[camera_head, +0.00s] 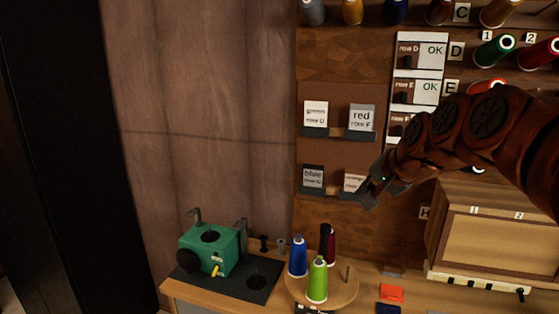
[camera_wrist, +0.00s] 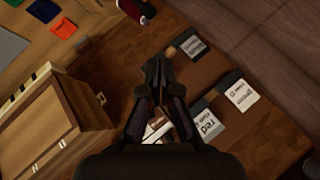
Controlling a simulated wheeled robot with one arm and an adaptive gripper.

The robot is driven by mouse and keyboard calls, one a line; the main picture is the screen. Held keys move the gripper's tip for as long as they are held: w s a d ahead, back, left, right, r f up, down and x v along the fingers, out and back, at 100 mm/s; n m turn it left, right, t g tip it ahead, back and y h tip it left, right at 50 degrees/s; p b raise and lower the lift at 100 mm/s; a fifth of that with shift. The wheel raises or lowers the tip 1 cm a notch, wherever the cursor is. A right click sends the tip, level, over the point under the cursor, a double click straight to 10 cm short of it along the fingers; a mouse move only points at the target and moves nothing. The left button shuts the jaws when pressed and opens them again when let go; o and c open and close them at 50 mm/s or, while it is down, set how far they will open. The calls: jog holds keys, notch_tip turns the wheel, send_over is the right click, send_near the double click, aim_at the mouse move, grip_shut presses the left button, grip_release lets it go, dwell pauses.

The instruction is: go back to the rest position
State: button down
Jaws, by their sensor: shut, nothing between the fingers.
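My gripper (camera_head: 373,187) is shut and empty, at the end of my dark red arm reaching in from the right. In the head view it is in front of the cork wall panel and overlaps the lower right card (camera_head: 355,182), hiding part of it. In the wrist view the gripper (camera_wrist: 156,62) points up the picture with its fingers together. The "red row F" card (camera_head: 362,118) sits above it, and the card also shows in the wrist view (camera_wrist: 208,126). The "blue" card (camera_head: 313,177) is to its left.
A wooden cabinet (camera_head: 435,225) stands right of the gripper. Below are a round wooden stand (camera_head: 340,292) with blue, green and dark red spools, and a green machine (camera_head: 208,247) on a black mat. Spools line the wall at upper right. The wall at left is bare.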

jog(key=s+f+n+g+h, duration=0.1)
jog(key=s+f+n+g, duration=0.1)
jog(key=s+f, duration=0.5)
jog(key=s+f+n+g+h, duration=0.1)
jog(key=s+f+n+g, duration=0.2)
jog(key=s, duration=1.4)
jog(key=s+f+n+g+h, duration=0.1)
jog(key=s+f+g, duration=0.4)
jog(key=s+f, duration=0.8)
jog(key=shift+a+f+n, duration=0.2)
jog(key=shift+n, duration=0.7)
jog(key=shift+s, duration=0.1)
